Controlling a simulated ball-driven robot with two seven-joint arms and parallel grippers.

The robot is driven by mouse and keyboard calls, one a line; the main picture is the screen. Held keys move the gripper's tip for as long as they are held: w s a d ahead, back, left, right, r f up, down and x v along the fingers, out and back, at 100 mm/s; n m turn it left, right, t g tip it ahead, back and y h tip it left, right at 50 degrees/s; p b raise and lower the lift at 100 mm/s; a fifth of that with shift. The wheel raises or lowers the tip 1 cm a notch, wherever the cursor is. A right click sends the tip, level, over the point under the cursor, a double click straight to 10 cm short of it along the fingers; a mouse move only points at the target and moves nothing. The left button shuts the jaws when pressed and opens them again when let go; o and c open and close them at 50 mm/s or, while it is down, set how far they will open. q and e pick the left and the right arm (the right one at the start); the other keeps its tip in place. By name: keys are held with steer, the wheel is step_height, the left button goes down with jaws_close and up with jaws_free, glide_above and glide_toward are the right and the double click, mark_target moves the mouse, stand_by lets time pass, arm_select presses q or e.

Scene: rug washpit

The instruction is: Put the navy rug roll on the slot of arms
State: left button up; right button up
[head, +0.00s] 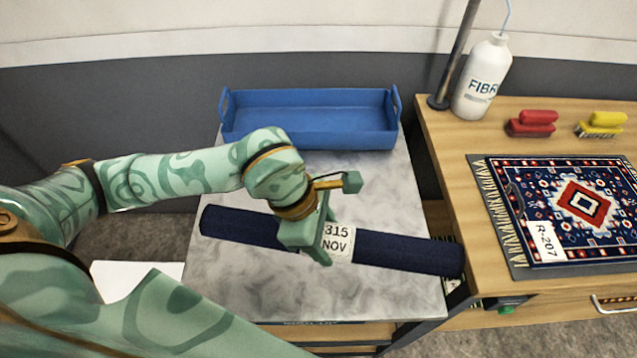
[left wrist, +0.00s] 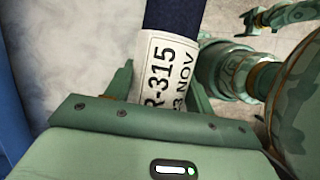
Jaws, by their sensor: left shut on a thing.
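The navy rug roll (head: 405,254) lies crosswise in the head view, with a white tag reading 315 NOV near its middle. My left gripper (head: 318,246) is shut around it at the tag. The roll's right end reaches past the marble-topped table's (head: 240,280) right edge. I cannot tell whether it touches the tabletop. In the left wrist view the roll (left wrist: 172,14) and its tag sit between my left fingers (left wrist: 162,88). I cannot pick out the slot of arms.
A blue tray (head: 310,122) stands at the table's back. A wooden bench (head: 445,140) to the right holds a patterned rug (head: 565,205), a white bottle (head: 482,78), a red brush (head: 532,123) and a yellow brush (head: 600,124). A dark post (head: 455,50) stands at its back left.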

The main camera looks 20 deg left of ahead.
arm_select(q)
steer(key=shift+w+d+r+n+t, duration=0.1)
steer(key=shift+d+n+t, duration=0.15)
steer(key=shift+n, duration=0.55)
steer(key=shift+w+a, duration=0.15)
steer(key=shift+a, duration=0.05)
steer(key=shift+n, duration=0.3)
steer(key=w+a+f+b, duration=0.1)
steer(key=w+a+f, duration=0.3)
steer(key=w+a+f+b, duration=0.2)
steer(key=w+a+f, duration=0.2)
steer(key=w+f, duration=0.1)
steer(key=shift+w+a+f+b, duration=0.1)
steer(key=shift+w+a+b, duration=0.2)
steer(key=shift+w+a+f, duration=0.1)
steer(key=shift+f, duration=0.1)
step_height(320, 180, down, 4)
steer(key=shift+w+a+r+b, duration=0.15)
steer(key=shift+r+b, duration=0.05)
steer(key=shift+b, duration=0.45)
arm_select(e)
steer(key=f, duration=0.3)
steer(key=s+f, duration=0.1)
steer(key=shift+d+f, duration=0.35)
steer(key=shift+f, duration=0.05)
steer(key=shift+s, duration=0.1)
